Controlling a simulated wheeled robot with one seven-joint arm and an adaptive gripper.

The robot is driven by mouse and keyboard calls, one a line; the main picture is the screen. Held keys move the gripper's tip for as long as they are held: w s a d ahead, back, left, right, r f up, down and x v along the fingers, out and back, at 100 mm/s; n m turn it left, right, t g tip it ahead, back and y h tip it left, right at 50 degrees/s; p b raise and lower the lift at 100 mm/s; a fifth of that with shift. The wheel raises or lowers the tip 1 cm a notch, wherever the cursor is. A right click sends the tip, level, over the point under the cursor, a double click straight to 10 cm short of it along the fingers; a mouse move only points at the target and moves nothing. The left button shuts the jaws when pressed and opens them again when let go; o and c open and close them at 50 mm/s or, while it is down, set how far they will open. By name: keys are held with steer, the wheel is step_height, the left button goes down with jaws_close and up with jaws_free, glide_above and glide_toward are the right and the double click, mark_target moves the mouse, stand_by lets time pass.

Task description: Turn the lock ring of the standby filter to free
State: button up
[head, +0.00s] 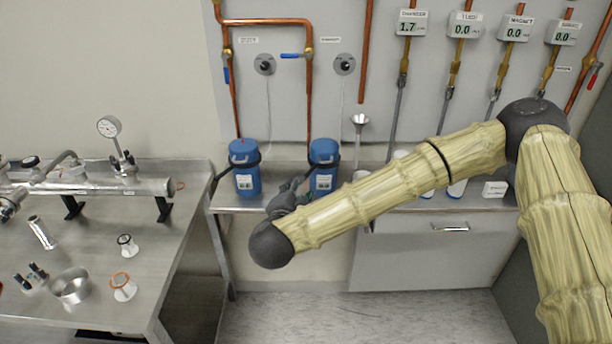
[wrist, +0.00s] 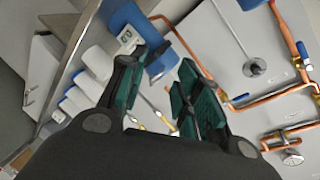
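Two blue filter housings stand on the steel bench, a left one (head: 245,180) and a right one (head: 323,178), each with a dark band near the top and a white label. The small wall plates above them are hard to read, so I cannot tell surely which is standby. My gripper (head: 290,192) is in front of the right housing, slightly left and below its top. In the wrist view my gripper (wrist: 165,72) is open and empty, its green-padded fingers apart. A blue housing (wrist: 125,14) with a dark ring and lever (wrist: 157,54) lies just beyond the fingertips, apparently apart from them.
Copper pipes (head: 265,21) with blue-handled valves (head: 290,56) run on the wall above. A left table (head: 130,225) holds a metal tube, a gauge (head: 109,127) and loose fittings. The floor (head: 290,315) in front is clear.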

mark_target(306, 174)
steer(key=p+x, duration=0.2)
steer(key=x, duration=0.8)
steer(key=shift+w+f, duration=0.15)
steer(key=shift+f, duration=0.05)
steer(key=shift+c, duration=0.5)
jaws_close()
